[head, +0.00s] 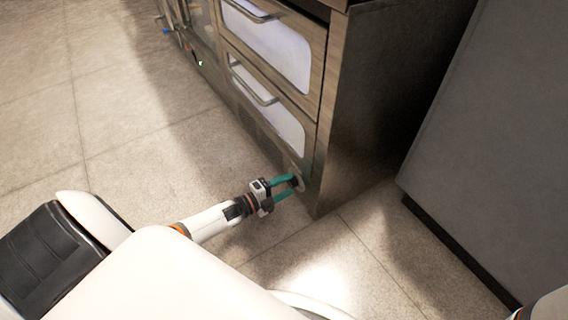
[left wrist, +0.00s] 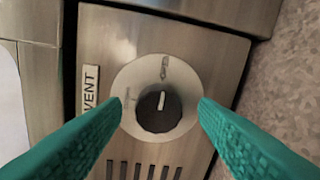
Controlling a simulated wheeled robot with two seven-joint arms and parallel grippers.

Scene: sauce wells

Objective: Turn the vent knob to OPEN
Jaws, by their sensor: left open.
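The vent knob (left wrist: 158,110) is a dark round knob on a pale round dial plate (left wrist: 140,72), beside a VENT label (left wrist: 91,91). Its white pointer mark points nearly straight up in the left wrist view. Lettering at the plate's top looks like OPEN; the marking at its left is too faint to read. My left gripper (head: 292,184) is at the low corner of the steel cabinet front, open. Its two green fingers lie on either side of the knob in the left wrist view, with gaps between them and the knob. My right gripper is out of view.
The steel cabinet (head: 365,100) has drawers with bar handles (head: 254,86) above the knob. Vent slots (left wrist: 150,171) lie below the dial in the left wrist view. A grey block (head: 500,130) stands at right. The tiled floor (head: 130,130) in front is clear.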

